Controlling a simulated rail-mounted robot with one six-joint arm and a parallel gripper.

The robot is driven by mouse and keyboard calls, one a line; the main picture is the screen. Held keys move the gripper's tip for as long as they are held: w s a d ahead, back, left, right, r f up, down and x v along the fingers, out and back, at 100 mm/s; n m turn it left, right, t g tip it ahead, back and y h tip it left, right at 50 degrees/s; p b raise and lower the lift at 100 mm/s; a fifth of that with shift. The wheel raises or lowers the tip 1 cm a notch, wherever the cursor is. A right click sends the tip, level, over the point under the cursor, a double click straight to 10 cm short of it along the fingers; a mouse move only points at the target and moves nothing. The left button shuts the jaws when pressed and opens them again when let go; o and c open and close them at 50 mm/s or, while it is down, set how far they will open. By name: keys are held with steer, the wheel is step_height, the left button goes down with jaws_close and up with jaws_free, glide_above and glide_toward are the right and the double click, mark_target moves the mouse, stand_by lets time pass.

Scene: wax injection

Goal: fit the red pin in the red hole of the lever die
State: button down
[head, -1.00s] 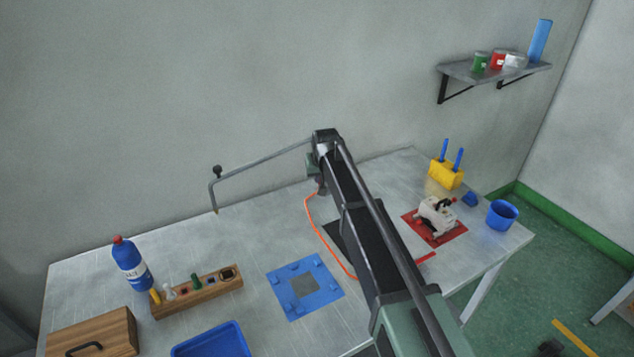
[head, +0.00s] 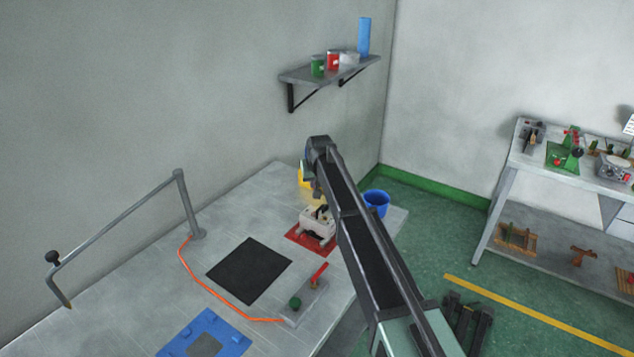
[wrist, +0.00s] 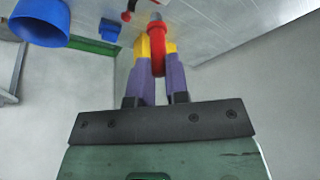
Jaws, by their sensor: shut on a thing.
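My gripper (wrist: 158,48) has purple fingers with yellow tips. It is shut on the red pin (wrist: 158,62), whose grey end points up in the wrist view. In the head view my arm's end hangs over the right part of the table, and the pin cannot be made out there. A whitish block with dark parts (head: 317,223), which looks like the lever die, sits on a red mat (head: 298,238) just below my arm's end in that picture. My arm partly covers it. Its red hole cannot be made out.
A blue cup (head: 377,203) stands right of the block; it also shows in the wrist view (wrist: 40,25).

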steer(key=shift+s, duration=0.1)
step_height(320, 180, down, 6)
steer(key=b, duration=0.6)
steer(key=shift+f+b, duration=0.95)
stand_by(1.1)
steer(key=c, duration=1.1)
jaws_free()
steer(key=shift+o, duration=0.3)
steer(key=p+v, duration=1)
steer(key=v, duration=0.1)
